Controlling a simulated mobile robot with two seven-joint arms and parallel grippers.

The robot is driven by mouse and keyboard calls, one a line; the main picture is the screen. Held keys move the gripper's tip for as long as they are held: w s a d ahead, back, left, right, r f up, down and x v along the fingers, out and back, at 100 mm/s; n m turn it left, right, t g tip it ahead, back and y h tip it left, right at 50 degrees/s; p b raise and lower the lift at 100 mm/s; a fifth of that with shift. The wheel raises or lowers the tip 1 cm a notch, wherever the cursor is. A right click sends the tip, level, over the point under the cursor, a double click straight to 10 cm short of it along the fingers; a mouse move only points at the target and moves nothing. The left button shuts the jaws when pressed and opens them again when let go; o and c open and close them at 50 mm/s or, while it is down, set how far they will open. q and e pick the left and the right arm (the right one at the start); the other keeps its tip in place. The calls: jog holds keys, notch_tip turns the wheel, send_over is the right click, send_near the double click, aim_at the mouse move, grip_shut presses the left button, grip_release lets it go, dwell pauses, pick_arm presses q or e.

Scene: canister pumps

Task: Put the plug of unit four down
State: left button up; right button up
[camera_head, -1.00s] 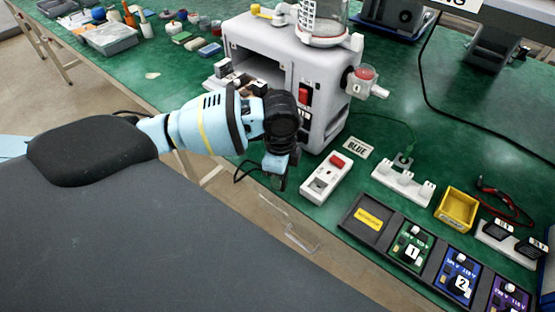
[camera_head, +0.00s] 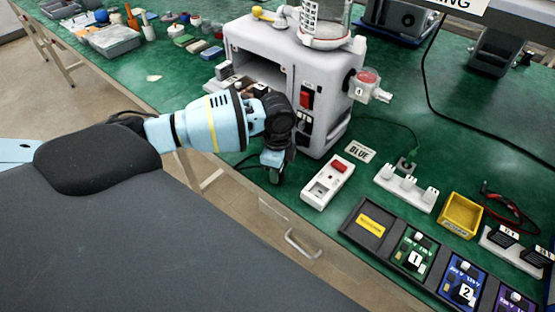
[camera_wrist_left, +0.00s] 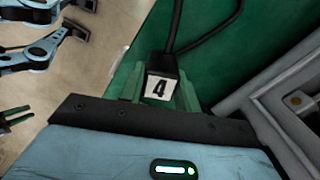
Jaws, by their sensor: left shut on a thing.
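My left gripper (camera_head: 274,172) hangs at the front edge of the green table, beside the front corner of the white pump unit (camera_head: 335,120). Its green fingers are shut on a black plug with a white label "4" (camera_wrist_left: 158,87), seen in the left wrist view. A black cord leads up from the plug. In the head view the plug is mostly hidden by the gripper, and I cannot tell whether it touches the table. My right gripper does not show clearly in either view.
A white socket box with a red switch (camera_head: 327,182) stands right of the gripper. A black tray (camera_head: 350,233) with numbered modules is at the front right.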

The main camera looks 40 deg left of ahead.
pick_arm(q)
jog(key=o, duration=1)
jog(key=shift+f, duration=0.1)
jog(key=shift+c, duration=0.2)
notch_tip(320, 180, up, 12)
jog(key=p, duration=0.1)
jog(key=shift+r, duration=0.2)
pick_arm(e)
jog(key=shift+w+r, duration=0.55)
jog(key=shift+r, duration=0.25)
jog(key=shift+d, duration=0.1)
